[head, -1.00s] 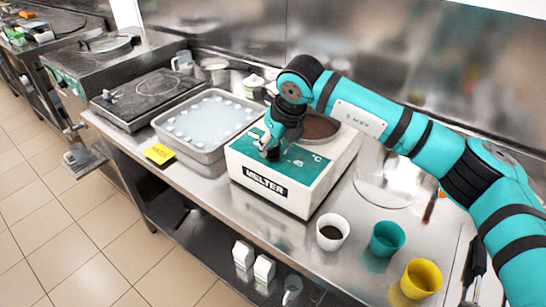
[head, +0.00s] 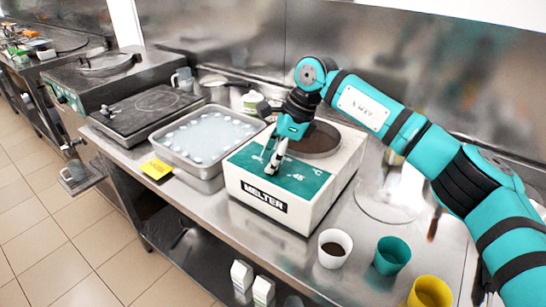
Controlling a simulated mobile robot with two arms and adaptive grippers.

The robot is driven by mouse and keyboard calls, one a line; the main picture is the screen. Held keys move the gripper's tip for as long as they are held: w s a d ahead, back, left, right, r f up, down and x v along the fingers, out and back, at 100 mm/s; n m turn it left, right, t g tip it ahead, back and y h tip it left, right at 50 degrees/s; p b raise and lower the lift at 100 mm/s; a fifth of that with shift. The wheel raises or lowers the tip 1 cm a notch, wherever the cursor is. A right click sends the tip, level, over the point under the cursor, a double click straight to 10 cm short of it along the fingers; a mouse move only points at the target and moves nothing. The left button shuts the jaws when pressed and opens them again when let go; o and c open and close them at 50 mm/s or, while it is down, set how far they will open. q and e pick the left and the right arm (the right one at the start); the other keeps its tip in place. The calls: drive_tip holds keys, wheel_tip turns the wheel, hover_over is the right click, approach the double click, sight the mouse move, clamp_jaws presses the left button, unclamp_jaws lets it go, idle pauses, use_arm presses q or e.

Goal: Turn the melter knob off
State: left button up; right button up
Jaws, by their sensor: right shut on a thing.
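The melter (head: 330,184) is a white box with a green front panel, the label "MELTER" and a round well of brown contents on top. My right gripper (head: 271,168) is over the left half of the green panel (head: 302,178). Its fingers point down and are shut on the melter knob, which they mostly hide. The knob's exact angle cannot be told. A "45" and a "°C" mark show on the panel to the right of the fingers. My left gripper is not in view.
A steel tray (head: 178,162) of pale liquid with white pieces stands left of the melter. A yellow note (head: 156,169) lies before it. White (head: 334,248), teal (head: 392,254) and yellow (head: 430,292) cups stand at the front right. A steel wall rises behind.

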drive_tip(key=n, duration=0.1)
drive_tip(key=n+g+p, duration=0.1)
drive_tip(key=n, duration=0.1)
drive_tip(key=shift+w+r+n, duration=0.1)
drive_tip(key=shift+r+n, duration=0.1)
drive_tip(key=shift+n, duration=0.1)
drive_tip(key=shift+n+g+h+p, duration=0.55)
drive_tip(key=shift+n+g, duration=0.25)
drive_tip(key=shift+n, duration=1)
drive_tip(key=shift+f, duration=0.1)
drive_tip(key=o, duration=1.1)
drive_tip(key=shift+o, duration=0.2)
drive_tip(key=v, duration=0.7)
drive_tip(key=shift+w+d, duration=0.1)
